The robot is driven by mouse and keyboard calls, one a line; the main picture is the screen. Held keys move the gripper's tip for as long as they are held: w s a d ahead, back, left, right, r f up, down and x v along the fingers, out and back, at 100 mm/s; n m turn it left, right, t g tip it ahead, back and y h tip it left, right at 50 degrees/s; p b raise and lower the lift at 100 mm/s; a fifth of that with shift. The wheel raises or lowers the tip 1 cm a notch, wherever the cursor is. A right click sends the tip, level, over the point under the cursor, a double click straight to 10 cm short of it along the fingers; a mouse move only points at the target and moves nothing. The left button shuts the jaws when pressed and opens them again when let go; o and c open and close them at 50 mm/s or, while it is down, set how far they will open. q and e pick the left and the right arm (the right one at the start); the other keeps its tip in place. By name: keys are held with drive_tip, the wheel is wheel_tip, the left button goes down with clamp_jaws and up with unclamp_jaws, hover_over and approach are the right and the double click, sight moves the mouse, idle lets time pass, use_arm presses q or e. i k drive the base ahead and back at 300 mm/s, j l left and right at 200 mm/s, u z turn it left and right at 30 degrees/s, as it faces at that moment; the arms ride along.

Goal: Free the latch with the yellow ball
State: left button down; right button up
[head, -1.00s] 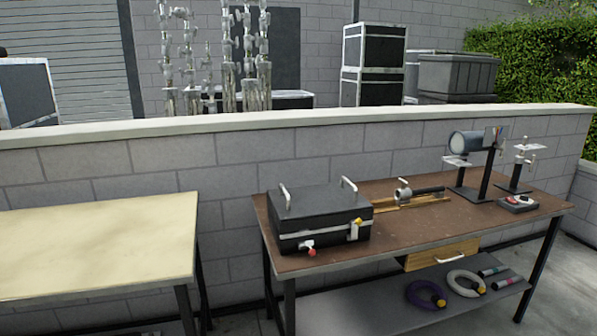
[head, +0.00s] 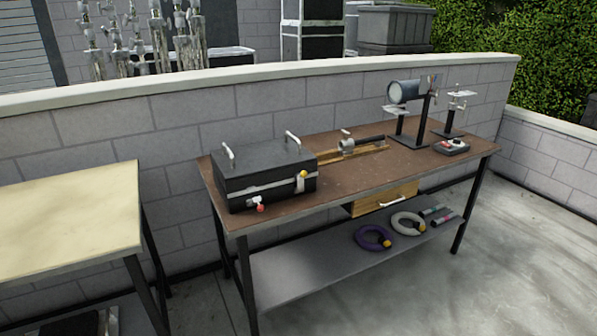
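A black case (head: 262,172) with a pale band and two light handles on its lid sits on the left end of the brown workbench (head: 340,185). Its lid is down. On its front are two latches. The latch with the yellow ball (head: 303,175) is on the right, near the front corner, and appears upright against the case. The latch with the red ball (head: 259,207) is lower and to the left, and it appears to stick outward. Neither of my grippers shows in the head view.
A clamp on a wooden rail (head: 347,146), a lamp on a stand (head: 403,92) and a small control box (head: 452,146) stand on the bench. A wooden drawer (head: 385,198) hangs below. A cream table (head: 65,215) is at left. Open floor (head: 520,240) lies right.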

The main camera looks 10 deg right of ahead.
sight(301, 175)
drive_tip(key=i+l+u, duration=0.1)
drive_tip(key=l, duration=0.25)
drive_tip(key=i+l, duration=0.3)
drive_tip(key=i+l+u, duration=0.15)
drive_tip(key=l, duration=0.25)
drive_tip(key=i+l, duration=0.15)
drive_tip(key=l, duration=0.25)
drive_tip(key=i+l+u, duration=0.15)
drive_tip(key=l, duration=0.2)
drive_tip(key=i+l, duration=0.15)
drive_tip(key=l, duration=0.25)
drive_tip(key=i+l+u, duration=0.15)
drive_tip(key=l, duration=0.25)
